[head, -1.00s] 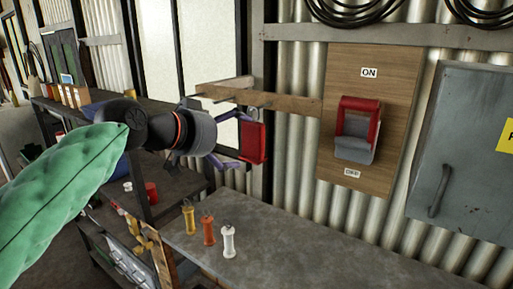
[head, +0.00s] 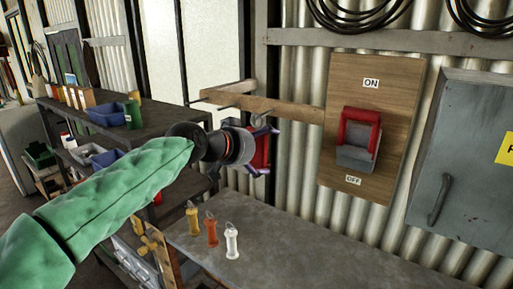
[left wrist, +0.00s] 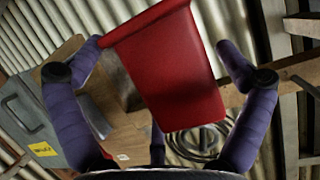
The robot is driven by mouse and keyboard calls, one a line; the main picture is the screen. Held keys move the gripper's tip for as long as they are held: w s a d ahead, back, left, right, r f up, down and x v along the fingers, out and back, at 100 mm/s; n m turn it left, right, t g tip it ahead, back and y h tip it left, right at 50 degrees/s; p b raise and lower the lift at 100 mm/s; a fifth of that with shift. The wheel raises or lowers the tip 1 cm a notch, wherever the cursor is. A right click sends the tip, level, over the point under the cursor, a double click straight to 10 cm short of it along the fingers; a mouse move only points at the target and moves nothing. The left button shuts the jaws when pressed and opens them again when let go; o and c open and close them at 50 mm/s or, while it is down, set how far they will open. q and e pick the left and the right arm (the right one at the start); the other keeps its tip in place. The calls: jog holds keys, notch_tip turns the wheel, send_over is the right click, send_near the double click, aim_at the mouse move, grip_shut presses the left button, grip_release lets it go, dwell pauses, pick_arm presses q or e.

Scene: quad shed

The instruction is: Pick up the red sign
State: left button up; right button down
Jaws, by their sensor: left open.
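The red sign (head: 261,153) hangs below the wooden peg rail, near a metal ring at the rail. It is partly hidden behind my left gripper (head: 266,150) in the head view. In the left wrist view the red sign (left wrist: 172,70) fills the middle as a tilted flat panel. My left gripper (left wrist: 160,58) is open, with purple fingers on both sides of the sign. The left finger is close to the sign's upper left corner; I cannot tell if it touches. A gap shows on the right. My right gripper is not in view.
The wooden rail (head: 262,106) has pegs jutting out. A wooden board (head: 403,95) carries a red-handled switch (head: 358,137). A grey cabinet (head: 470,150) is at right.

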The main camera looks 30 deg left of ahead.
pick_arm(q)
jog(key=shift+s, duration=0.15)
jog(key=shift+c, duration=1.1)
jog(key=c, duration=0.9)
jog(key=shift+r, duration=0.1)
jog(key=shift+r, duration=0.85)
jog(key=s+a+b, duration=0.1)
jog(key=s+b, duration=0.1)
jog(key=s, duration=0.4)
jog(key=s+a+b, duration=0.1)
jog(key=s+b, duration=0.1)
jog(key=s, duration=0.4)
jog(key=s+b, duration=0.2)
jog(key=s, duration=0.3)
jog(key=shift+s+a+f, duration=0.15)
jog(key=shift+s+a, duration=0.25)
